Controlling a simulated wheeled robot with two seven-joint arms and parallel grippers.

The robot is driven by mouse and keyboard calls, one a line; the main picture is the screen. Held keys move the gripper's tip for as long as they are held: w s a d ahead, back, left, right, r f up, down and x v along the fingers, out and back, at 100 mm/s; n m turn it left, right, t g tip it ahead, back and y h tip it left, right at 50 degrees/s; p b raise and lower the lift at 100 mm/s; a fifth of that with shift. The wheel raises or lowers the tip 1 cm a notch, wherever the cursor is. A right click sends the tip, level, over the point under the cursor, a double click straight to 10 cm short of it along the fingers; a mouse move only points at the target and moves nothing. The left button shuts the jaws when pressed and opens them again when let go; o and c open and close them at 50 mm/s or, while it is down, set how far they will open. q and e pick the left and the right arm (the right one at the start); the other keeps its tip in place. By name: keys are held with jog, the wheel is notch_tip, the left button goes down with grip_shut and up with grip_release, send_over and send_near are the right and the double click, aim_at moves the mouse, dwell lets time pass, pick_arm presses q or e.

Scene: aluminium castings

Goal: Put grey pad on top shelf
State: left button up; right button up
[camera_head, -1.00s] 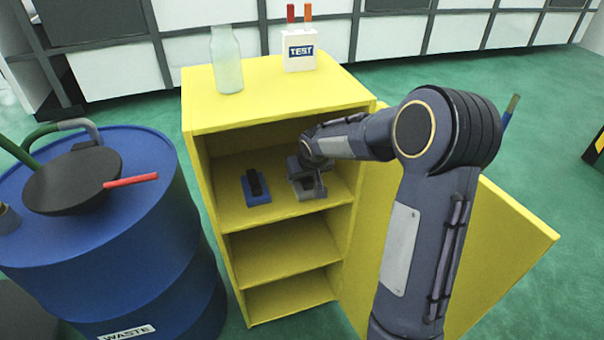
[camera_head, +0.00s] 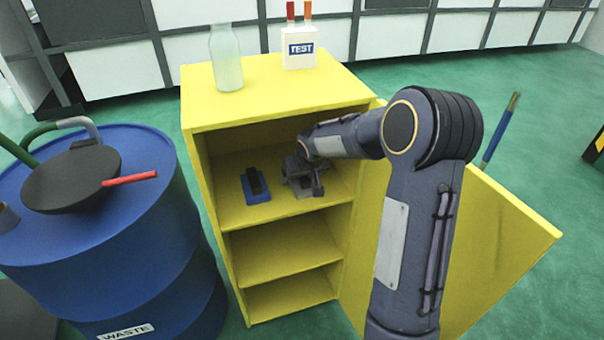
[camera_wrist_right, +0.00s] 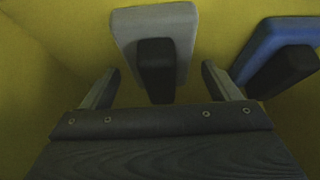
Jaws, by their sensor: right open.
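The grey pad (camera_wrist_right: 125,22) with a black handle (camera_wrist_right: 157,70) lies on the top shelf (camera_head: 231,212) of the yellow cabinet. In the right wrist view my right gripper (camera_wrist_right: 160,68) is open, with one finger on each side of the handle and gaps to both. In the head view my right gripper (camera_head: 302,178) is inside the top compartment and partly hides the grey pad. A blue pad (camera_head: 257,198) with a black handle is on the same shelf to the left. My left gripper is out of view.
The cabinet (camera_head: 270,100) has its door (camera_head: 490,240) open on the right. A glass bottle (camera_head: 226,62) and a white TEST box (camera_head: 299,50) stand on top. A blue waste drum (camera_head: 100,260) is at the left, carrying a black pan-like object (camera_head: 70,180). Lower shelves are empty.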

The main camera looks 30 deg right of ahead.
jog(key=shift+r, duration=0.1)
jog(key=shift+r, duration=0.25)
jog(key=p+v, duration=0.2)
jog(key=v, duration=0.9)
jog(key=s+a+y, duration=0.1)
jog(key=s+a, duration=0.4)
jog(key=s, duration=0.4)
jog(key=s+a+y, duration=0.2)
jog(key=s+a, duration=0.2)
jog(key=s, duration=0.5)
jog(key=s+a+n+y, duration=0.1)
jog(key=s+a+y, duration=0.1)
jog(key=s+a, duration=0.3)
jog(key=s, duration=0.4)
jog(key=shift+a+r, duration=0.2)
jog(key=shift+a, duration=0.1)
